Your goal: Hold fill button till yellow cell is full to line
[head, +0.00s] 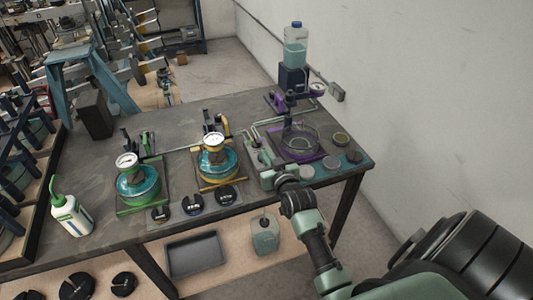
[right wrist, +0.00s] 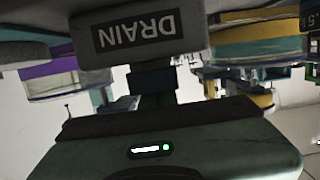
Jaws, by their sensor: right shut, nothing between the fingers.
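The yellow cell (head: 217,162) is a round clear dish of teal liquid on a yellow-edged plate, with a white gauge above it. It also shows in the right wrist view (right wrist: 255,45). Its fill line is too small to tell. A grey-green control block (head: 262,168) stands between it and the purple cell (head: 300,140). In the right wrist view an upside-down DRAIN label (right wrist: 137,30) is close in front of my right gripper (right wrist: 152,78). This gripper is shut and empty; contact is unclear. I cannot make out the fill button. My left gripper is out of view.
The green cell (head: 138,185) stands further left, beside a white squeeze bottle (head: 70,215). Black discs (head: 193,204) lie along the front edge. A clear bottle (head: 295,45) stands at the back right. A grey tray (head: 193,254) and jug (head: 265,236) are on the lower shelf.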

